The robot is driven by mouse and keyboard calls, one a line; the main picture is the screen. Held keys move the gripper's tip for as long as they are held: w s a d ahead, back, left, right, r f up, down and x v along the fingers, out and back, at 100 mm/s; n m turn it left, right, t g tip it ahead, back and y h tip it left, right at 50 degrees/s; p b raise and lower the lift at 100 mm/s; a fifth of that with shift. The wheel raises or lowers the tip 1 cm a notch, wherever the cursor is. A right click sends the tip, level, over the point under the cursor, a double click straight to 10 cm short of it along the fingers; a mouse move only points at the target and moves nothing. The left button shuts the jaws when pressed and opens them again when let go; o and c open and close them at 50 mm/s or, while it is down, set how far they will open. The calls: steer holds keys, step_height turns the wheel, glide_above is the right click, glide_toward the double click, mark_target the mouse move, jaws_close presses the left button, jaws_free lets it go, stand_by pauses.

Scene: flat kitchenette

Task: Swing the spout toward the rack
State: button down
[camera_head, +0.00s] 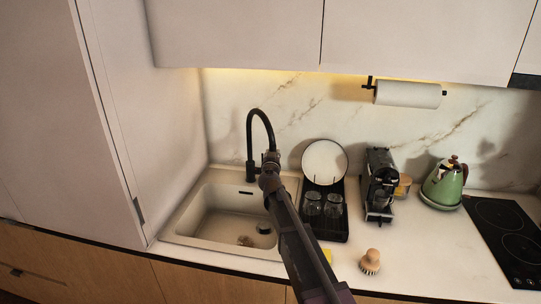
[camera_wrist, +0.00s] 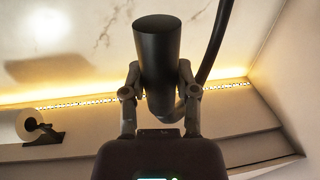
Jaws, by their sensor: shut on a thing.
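The black arched spout (camera_head: 261,114) of the tap rises at the back of the beige sink (camera_head: 180,226). Its end hangs over the right part of the sink. In the wrist view the thick dark end of the spout (camera_wrist: 157,55) stands between the two fingers of my gripper (camera_wrist: 158,90). My gripper is shut on the spout end. In the head view my gripper (camera_head: 270,163) covers the spout's tip. The black rack (camera_head: 333,226) stands right of the sink, with a white plate (camera_head: 324,160) and glasses (camera_head: 312,203) in it.
A coffee machine (camera_head: 379,183), a green kettle (camera_head: 443,184) and a black hob (camera_head: 507,232) stand further right. A paper roll (camera_head: 408,94) hangs under the upper cabinets. A tall cabinet (camera_head: 75,110) bounds the left.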

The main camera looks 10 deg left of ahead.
steer(key=shift+c, duration=1.8)
jaws_free()
steer(key=shift+s, duration=0.1)
steer(key=s+d, duration=0.1)
steer(key=s, duration=1)
steer(key=shift+s+d, duration=0.25)
steer(key=shift+s, duration=0.1)
